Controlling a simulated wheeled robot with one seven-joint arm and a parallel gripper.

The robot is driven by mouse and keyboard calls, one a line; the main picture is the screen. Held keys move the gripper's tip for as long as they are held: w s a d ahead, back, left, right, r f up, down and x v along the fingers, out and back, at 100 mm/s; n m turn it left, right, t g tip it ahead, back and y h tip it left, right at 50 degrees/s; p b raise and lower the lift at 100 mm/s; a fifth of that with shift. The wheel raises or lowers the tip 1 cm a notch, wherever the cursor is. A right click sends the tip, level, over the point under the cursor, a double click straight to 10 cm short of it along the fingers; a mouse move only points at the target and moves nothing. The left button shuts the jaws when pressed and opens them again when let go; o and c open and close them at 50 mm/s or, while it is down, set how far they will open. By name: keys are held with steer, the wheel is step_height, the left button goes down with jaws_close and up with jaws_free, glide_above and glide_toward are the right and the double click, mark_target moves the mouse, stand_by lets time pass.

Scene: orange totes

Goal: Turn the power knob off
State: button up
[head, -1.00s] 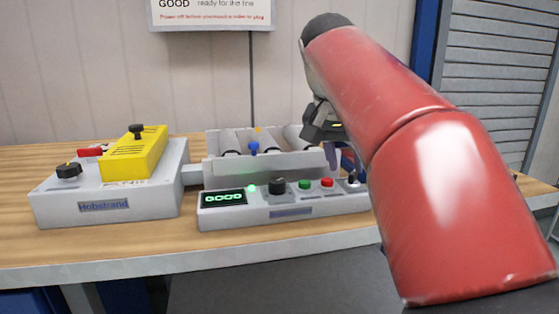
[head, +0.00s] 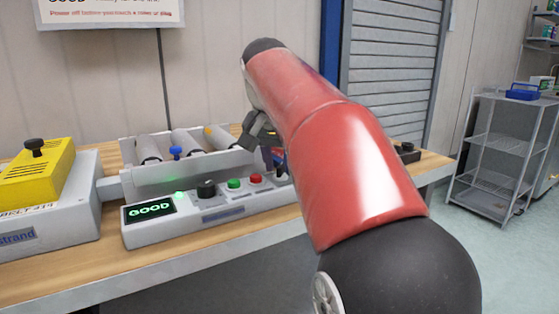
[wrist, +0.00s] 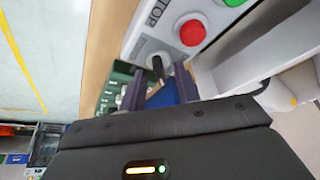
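A grey control panel (head: 215,212) sits on the bench, with a lit green GOOD display (head: 152,209). It carries a black round knob (head: 206,189), a green button (head: 234,183) and a red button (head: 255,178). I cannot read which control is labelled power. A small lever switch (wrist: 157,66) stands at the panel's right end, beside the red button in the wrist view (wrist: 192,32). My gripper (wrist: 158,80) is open, its two fingers apart on either side of the lever, with no clear contact. In the head view my arm partly hides the gripper.
A roller tray (head: 190,165) with a blue knob stands behind the panel. A grey box with a yellow cover (head: 35,175) is at the left. A small dark box (head: 407,152) sits on the bench at the right. A wire shelf (head: 500,150) stands beyond.

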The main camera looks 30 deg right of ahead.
jaws_close()
stand_by(0.4)
steer(key=n+b, duration=0.1)
steer(key=n, duration=0.2)
steer(key=shift+t+y, duration=0.4)
steer(key=n+y, duration=0.1)
steer(key=n, duration=0.1)
steer(key=shift+d+n, duration=0.1)
steer(key=shift+n, duration=0.3)
steer(key=n+y, duration=0.1)
steer(key=n, duration=0.2)
steer(key=n+y+p, duration=0.1)
steer(key=n, duration=0.2)
steer(key=shift+d+r+y, duration=0.1)
steer(key=shift+d+y, duration=0.1)
steer(key=shift+y, duration=0.1)
steer(key=n+y, duration=0.1)
steer(key=n, duration=0.2)
steer(key=n+y, duration=0.1)
steer(key=n, duration=0.2)
steer(key=shift+d+g, duration=0.15)
steer(key=shift+g, duration=0.25)
